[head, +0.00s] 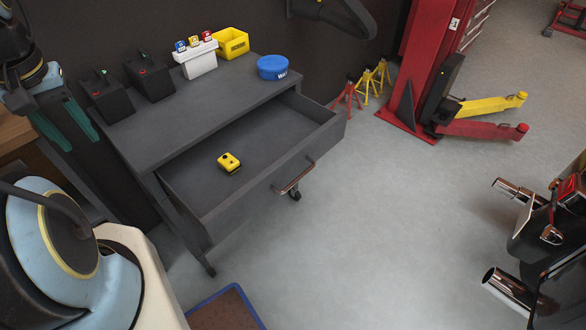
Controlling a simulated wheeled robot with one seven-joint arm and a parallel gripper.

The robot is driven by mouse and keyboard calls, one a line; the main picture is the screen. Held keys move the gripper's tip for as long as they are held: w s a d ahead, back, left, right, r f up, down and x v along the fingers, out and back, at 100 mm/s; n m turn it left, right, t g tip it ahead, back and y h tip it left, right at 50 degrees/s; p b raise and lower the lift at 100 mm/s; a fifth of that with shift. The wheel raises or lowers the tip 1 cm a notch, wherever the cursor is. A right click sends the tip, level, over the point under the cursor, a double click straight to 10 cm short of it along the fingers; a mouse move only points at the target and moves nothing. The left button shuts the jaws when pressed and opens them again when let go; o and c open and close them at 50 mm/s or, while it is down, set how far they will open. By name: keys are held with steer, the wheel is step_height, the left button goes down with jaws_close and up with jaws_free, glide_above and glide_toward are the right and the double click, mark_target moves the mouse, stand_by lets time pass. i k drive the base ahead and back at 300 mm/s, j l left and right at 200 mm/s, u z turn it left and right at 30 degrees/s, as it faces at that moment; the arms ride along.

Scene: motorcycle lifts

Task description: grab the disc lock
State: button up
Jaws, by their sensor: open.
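A small yellow and black object that looks like the disc lock (228,162) lies in the open drawer (205,200) of a dark grey cabinet. It rests on the drawer floor, near the middle, with nothing touching it. My gripper (62,130) is at the left edge of the head view, with its teal fingers pointing down beside the cabinet's left end. It is open and holds nothing visible. It is well to the left of the disc lock and apart from it.
On the cabinet top (215,95) stand two black boxes (150,77), a white holder (197,60) with small coloured items, a yellow bin (232,43) and a blue round tub (272,67). The drawer handle (294,178) juts forward. A red lift (428,70) and motorcycle parts (545,235) stand right. Floor between is clear.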

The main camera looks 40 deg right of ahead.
mark_target(228, 162)
steer(key=k+l+u, duration=0.35)
steer(key=k+l, duration=0.25)
steer(key=l, duration=0.2)
steer(key=k+l+u, duration=0.35)
steer(key=k+l, duration=0.3)
steer(key=i, duration=0.15)
